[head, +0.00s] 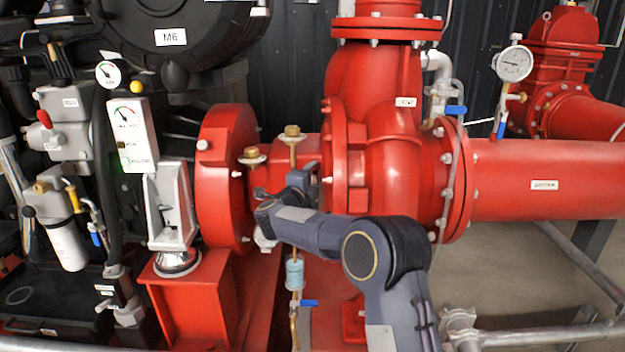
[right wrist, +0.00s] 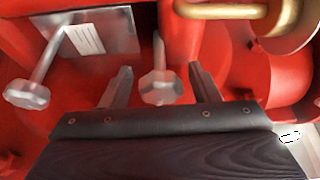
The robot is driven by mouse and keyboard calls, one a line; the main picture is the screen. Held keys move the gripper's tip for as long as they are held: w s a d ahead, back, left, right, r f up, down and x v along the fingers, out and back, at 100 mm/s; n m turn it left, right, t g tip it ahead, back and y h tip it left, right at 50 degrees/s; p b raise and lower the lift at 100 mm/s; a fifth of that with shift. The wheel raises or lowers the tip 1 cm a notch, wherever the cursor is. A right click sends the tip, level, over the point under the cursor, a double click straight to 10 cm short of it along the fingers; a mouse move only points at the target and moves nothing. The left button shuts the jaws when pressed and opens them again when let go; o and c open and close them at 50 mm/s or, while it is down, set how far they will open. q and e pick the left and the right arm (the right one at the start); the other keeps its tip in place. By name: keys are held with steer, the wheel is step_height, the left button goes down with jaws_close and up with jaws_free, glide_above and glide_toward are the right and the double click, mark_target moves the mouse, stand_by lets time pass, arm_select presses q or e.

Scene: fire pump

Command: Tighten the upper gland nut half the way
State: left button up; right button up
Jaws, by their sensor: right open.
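In the right wrist view, a grey metal nut (right wrist: 160,88) on a stud sits at the centre. A second similar nut (right wrist: 27,93) on a longer-looking stud is at the left. I cannot tell from the picture which is the upper gland nut. My right gripper (right wrist: 160,72) is open, with one finger on either side of the centre nut and a visible gap on both sides. In the head view my right gripper (head: 311,178) is at the pump shaft area, between the red round housing and the pump casing. The nuts are hidden there. My left gripper is not in view.
The red pump casing (head: 395,150) is close right of my gripper, and the red round housing (head: 227,175) is left. Brass fittings (head: 292,132) stand just above. In the wrist view a brass pipe (right wrist: 222,10) crosses the top right, near a labelled grey plate (right wrist: 118,32).

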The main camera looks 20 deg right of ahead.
steer(key=p+v, duration=0.1)
steer(key=v, duration=0.6)
steer(key=shift+s+a, duration=0.2)
step_height(320, 180, up, 6)
steer(key=s+n+t+y, duration=0.2)
steer(key=n+t+y, duration=0.2)
steer(key=n+y, duration=0.2)
steer(key=s+a+n+y, duration=0.5)
steer(key=s+n+y, duration=0.45)
steer(key=s, duration=0.35)
steer(key=s+a+f+n+g+y, duration=0.15)
steer(key=s+f+n+g, duration=0.5)
steer(key=s, duration=0.75)
steer(key=s+a+f+n+g, duration=0.2)
steer(key=s+f+n+g, duration=0.2)
steer(key=s+f, duration=0.85)
step_height(320, 180, up, 33)
steer(key=s+p, duration=0.2)
steer(key=p, duration=2.9)
